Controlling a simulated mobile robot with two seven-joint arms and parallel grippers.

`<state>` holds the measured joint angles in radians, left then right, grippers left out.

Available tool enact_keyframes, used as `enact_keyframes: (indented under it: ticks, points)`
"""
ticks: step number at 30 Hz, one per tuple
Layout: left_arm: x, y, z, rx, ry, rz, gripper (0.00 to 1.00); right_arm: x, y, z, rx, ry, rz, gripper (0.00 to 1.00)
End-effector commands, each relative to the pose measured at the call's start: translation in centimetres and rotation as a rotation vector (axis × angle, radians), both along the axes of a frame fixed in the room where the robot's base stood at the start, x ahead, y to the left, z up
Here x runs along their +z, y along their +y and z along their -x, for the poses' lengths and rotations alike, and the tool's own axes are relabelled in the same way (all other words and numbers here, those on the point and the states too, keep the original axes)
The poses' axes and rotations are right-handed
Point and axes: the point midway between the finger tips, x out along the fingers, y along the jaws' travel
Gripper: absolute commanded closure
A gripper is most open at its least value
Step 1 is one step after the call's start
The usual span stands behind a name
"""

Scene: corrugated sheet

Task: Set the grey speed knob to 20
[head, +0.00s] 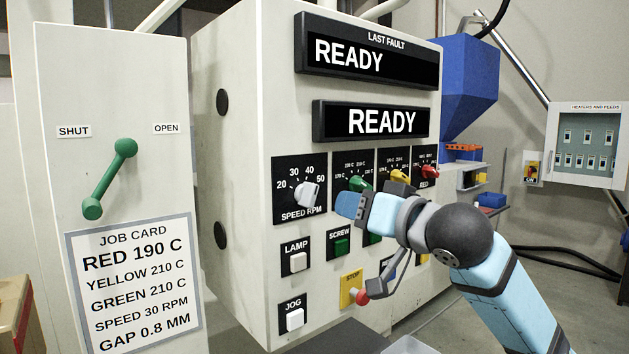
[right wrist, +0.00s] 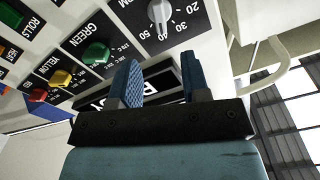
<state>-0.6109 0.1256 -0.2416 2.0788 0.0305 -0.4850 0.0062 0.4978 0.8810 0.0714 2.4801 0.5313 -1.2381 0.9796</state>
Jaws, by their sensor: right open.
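The grey speed knob (head: 307,194) is on the black SPEED RPM plate at the left of the machine's front panel. Its scale reads 20, 30, 40, 50. In the right wrist view, the knob (right wrist: 160,12) is at the top edge, partly cut off, with its pointer toward about 40. My right gripper (head: 350,205) is just right of the speed plate in the head view, apart from the knob. In the right wrist view its two blue fingers (right wrist: 160,78) are spread with nothing between them. My left gripper is not in view.
Green (head: 360,184), yellow (head: 399,177) and red (head: 430,171) knobs are right of the speed plate. Lamp (head: 298,262) and jog (head: 295,318) buttons are below. A red stop button (head: 361,297) is close to my right arm. The job card (head: 134,280) lists speed 30 RPM.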

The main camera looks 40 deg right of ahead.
Motion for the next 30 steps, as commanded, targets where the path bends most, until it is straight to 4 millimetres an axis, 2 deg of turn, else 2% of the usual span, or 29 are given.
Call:
enact_keyframes:
  ticks: [2, 15, 21, 30]
  points:
    - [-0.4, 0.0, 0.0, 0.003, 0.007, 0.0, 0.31, 0.0, 0.1, -1.5, 0.0, 0.001, -0.003, 0.57]
    - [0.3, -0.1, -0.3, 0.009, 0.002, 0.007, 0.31, 0.0, 0.7, -9.2, 0.0, 0.0, -0.002, 0.57]
    - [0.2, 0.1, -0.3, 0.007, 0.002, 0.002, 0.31, 0.0, 0.8, -10.7, 0.0, -0.001, 0.001, 0.57]
    - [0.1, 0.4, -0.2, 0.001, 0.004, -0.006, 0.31, -0.1, 0.8, -10.9, 0.0, -0.001, 0.001, 0.57]
